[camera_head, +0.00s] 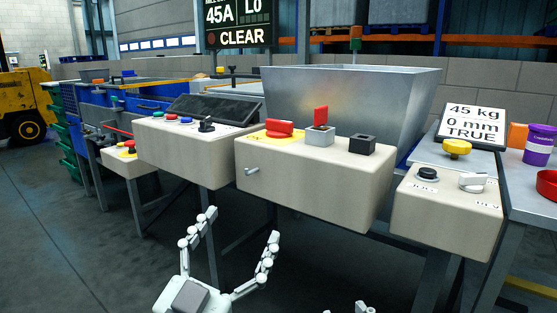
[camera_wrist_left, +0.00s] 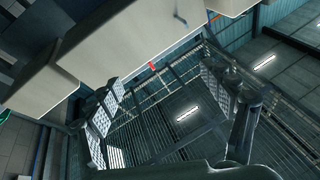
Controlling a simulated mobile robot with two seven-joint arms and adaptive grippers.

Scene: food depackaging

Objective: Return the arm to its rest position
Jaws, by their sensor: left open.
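My left gripper (camera_head: 240,226) is at the bottom middle of the head view, in front of and below the control boxes. Its two white fingers are spread wide with nothing between them. In the left wrist view its fingers (camera_wrist_left: 163,90) are also apart, with only background structure showing between them. A small piece of my right gripper (camera_head: 364,307) shows at the bottom edge of the head view. Most of it is cut off, so its opening cannot be told.
A beige box (camera_head: 318,178) with a red knob (camera_head: 279,128) and red switch (camera_head: 320,117) stands above my left gripper. Other boxes stand left (camera_head: 190,150) and right (camera_head: 445,212). A metal hopper (camera_head: 345,98) rises behind. Open floor (camera_head: 70,250) lies at left.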

